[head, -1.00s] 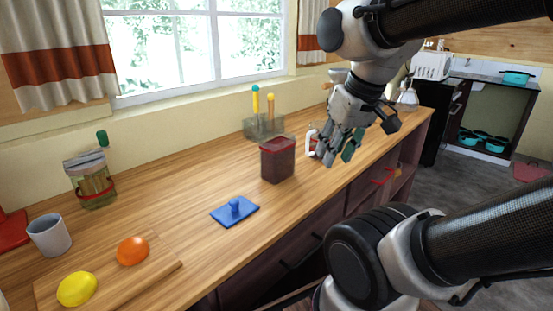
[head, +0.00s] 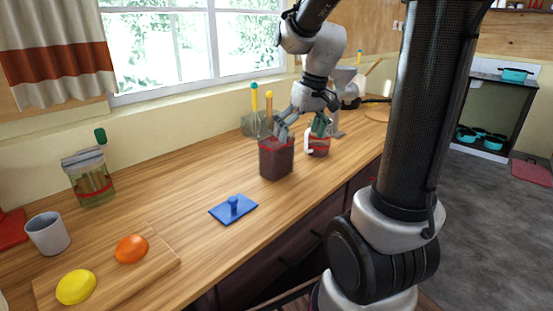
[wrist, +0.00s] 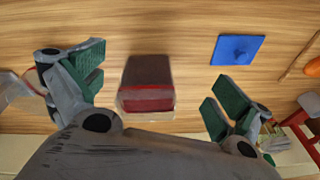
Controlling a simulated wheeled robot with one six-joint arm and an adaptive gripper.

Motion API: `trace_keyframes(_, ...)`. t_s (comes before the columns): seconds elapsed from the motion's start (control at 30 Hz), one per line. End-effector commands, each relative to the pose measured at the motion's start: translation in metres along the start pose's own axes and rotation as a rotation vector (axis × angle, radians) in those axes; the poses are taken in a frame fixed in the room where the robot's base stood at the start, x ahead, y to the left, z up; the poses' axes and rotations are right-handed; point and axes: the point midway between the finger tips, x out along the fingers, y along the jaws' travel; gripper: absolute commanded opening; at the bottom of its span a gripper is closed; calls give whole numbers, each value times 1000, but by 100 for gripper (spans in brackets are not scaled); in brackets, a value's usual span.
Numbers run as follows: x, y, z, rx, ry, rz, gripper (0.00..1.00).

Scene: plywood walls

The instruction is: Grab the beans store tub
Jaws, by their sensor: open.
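The beans store tub (head: 276,163) looks to be the dark red-brown, box-shaped container with a red band near its top. It stands upright on the wooden counter, with its lower part in clear view. My gripper (head: 302,124) is just above and behind it in the head view, fingers spread. In the wrist view the tub (wrist: 147,84) shows between the two green-padded fingers of my gripper (wrist: 160,88), with gaps on both sides. The gripper is open and holds nothing. Whether a finger touches the tub's top cannot be told from the head view.
A blue lid-like piece (head: 233,209) lies in front. A glass jar (head: 90,180), grey cup (head: 48,234) and cutting board (head: 150,270) with fruit are left.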

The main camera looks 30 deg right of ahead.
Motion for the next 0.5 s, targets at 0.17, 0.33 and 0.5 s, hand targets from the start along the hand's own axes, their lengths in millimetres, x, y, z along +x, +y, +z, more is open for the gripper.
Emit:
trace_keyframes(0.17,-3,3,-73,-198,136,-15,100)
trace_keyframes(0.33,-3,2,-81,-314,170,-4,100)
trace_keyframes(0.5,16,1,-84,-327,168,-3,100)
